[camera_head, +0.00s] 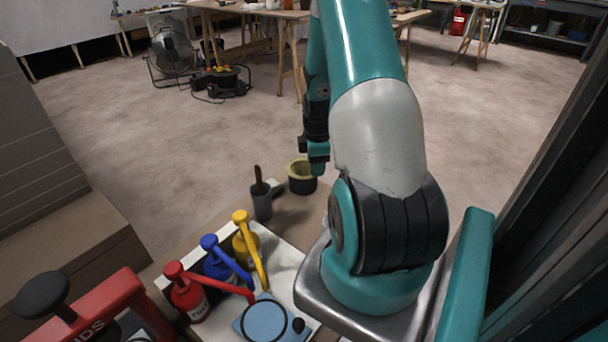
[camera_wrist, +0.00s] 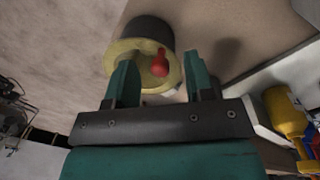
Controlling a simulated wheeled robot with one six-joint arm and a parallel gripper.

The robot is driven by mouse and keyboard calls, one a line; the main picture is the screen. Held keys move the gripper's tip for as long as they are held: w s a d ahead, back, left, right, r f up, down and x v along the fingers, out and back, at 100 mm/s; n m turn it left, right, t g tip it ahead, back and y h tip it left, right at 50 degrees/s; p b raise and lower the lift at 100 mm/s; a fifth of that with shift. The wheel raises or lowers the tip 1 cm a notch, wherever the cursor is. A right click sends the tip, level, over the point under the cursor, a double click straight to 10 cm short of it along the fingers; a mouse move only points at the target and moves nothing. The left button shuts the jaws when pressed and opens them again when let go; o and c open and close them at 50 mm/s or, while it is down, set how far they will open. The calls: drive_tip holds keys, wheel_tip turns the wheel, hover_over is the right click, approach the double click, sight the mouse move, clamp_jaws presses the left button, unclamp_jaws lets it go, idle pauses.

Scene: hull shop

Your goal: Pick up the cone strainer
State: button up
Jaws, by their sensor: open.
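The cone strainer appears to be the pale yellow funnel-like piece (camera_head: 296,167) in the mouth of a dark round holder (camera_head: 301,186) on the bench. In the wrist view the yellow piece (camera_wrist: 122,50) and the dark holder (camera_wrist: 150,30) lie just beyond my fingers. A small red rounded thing (camera_wrist: 160,63) shows against the yellow opening; I cannot tell how it is attached. My gripper (camera_head: 318,158) is open and empty, close to the yellow rim at its right in the head view. In the wrist view the fingers (camera_wrist: 161,70) stand apart, the left one overlapping the rim.
A grey cup with a brown-handled tool (camera_head: 262,203) stands left of the holder.

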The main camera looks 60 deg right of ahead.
drive_tip(key=shift+f, duration=0.85)
clamp_jaws()
drive_tip(key=shift+r, duration=0.1)
wheel_tip(320, 180, up, 26)
drive_tip(key=p, duration=0.8)
